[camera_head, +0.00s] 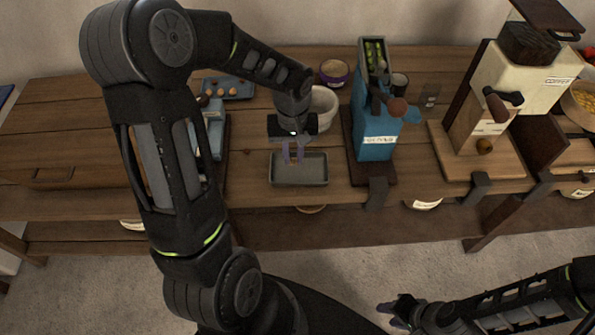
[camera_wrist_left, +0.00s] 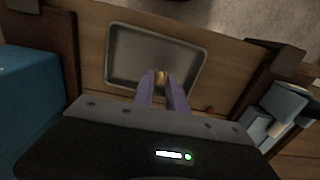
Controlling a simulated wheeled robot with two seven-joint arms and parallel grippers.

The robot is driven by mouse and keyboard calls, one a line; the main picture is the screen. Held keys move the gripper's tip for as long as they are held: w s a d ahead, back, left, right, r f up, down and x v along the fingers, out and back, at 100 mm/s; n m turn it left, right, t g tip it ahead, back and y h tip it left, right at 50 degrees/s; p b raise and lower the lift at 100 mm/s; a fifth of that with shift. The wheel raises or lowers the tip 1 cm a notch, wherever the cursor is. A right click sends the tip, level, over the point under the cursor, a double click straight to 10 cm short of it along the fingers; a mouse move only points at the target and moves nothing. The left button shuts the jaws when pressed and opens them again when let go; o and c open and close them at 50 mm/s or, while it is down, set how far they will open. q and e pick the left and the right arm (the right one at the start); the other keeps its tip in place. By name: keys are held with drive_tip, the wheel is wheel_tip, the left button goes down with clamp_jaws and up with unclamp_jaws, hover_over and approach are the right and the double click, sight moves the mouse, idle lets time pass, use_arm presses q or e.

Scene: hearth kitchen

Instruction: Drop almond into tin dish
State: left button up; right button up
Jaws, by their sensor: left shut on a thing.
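The tin dish (camera_head: 312,180) is a grey rectangular tray on the wooden counter near its front edge. It also shows in the left wrist view (camera_wrist_left: 125,62). My left gripper (camera_head: 293,160) is over the dish, pointing down. In the left wrist view its purple fingers (camera_wrist_left: 162,84) are shut on a small tan almond (camera_wrist_left: 161,76), with the dish behind it. I cannot tell the exact height of the almond above the dish floor. My right gripper (camera_head: 390,308) is low at the bottom right, away from the counter; whether it is open is unclear.
A blue machine (camera_head: 374,130) stands right of the dish. A white pot (camera_head: 322,106) is behind the gripper. A blue tray with several round brown things (camera_head: 226,88) lies back left. A cream coffee grinder (camera_head: 510,85) stands at right.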

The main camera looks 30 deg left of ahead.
use_arm(q)
drive_tip(key=o, duration=0.9)
wheel_tip(320, 180, up, 8)
drive_tip(key=shift+f+b, duration=0.1)
drive_tip(key=shift+b, duration=0.3)
idle(0.6)
